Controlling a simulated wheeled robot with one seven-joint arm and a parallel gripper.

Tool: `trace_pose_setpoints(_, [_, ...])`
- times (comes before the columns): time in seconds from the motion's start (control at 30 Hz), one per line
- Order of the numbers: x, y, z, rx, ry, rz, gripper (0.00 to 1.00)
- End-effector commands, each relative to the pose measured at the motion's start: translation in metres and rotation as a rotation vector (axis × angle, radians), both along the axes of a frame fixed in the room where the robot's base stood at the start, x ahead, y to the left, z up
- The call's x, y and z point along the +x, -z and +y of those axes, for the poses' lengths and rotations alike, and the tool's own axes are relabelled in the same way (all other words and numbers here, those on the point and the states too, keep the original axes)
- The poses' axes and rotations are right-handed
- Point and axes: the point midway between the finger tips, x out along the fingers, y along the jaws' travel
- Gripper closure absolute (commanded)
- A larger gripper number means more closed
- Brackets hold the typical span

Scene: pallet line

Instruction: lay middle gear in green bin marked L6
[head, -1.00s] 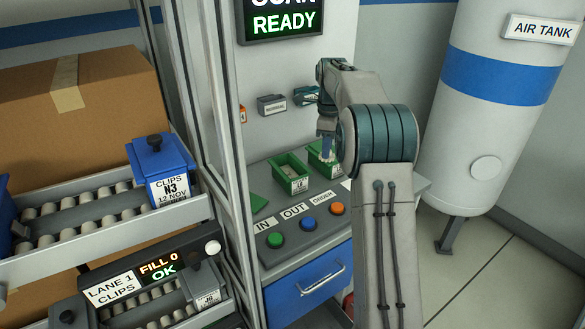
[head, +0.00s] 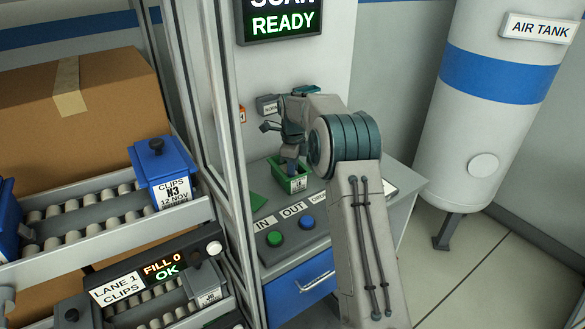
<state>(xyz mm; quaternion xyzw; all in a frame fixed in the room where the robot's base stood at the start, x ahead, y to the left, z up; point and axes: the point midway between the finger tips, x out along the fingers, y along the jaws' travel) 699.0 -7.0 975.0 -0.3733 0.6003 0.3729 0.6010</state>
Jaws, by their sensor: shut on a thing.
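A green bin (head: 287,182) with a small white label stands on the grey bench; the label is too small to read surely. My gripper (head: 290,166) points down at this bin, its fingertips at or just above the bin's opening. It is shut on the middle gear, but the gear is too small and covered to make out. A second green bin, seen earlier to the right, is now hidden behind my arm.
A green button (head: 275,239) and a blue button (head: 306,222) sit at the bench front. A frame post (head: 228,150) stands left of the bench. Left of it are roller lanes with a blue clips bin (head: 163,178). An air tank (head: 490,90) stands at right.

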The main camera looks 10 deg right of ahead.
Motion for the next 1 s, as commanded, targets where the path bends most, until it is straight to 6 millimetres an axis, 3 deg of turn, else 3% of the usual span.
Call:
trace_pose_setpoints(0.2, [0.0, 0.003, 0.0, 0.0, 0.0, 0.001, 1.0])
trace_pose_setpoints(0.23, [0.0, 0.004, 0.0, 0.0, 0.0, 0.001, 0.76])
trace_pose_setpoints(0.27, [0.0, 0.003, 0.0, 0.0, 0.0, 0.001, 0.7])
trace_pose_setpoints(0.67, [0.0, -0.005, 0.0, 0.0, 0.0, -0.002, 0.7])
trace_pose_setpoints(1.0, [0.001, -0.074, 0.0, -0.001, 0.001, -0.004, 0.7])
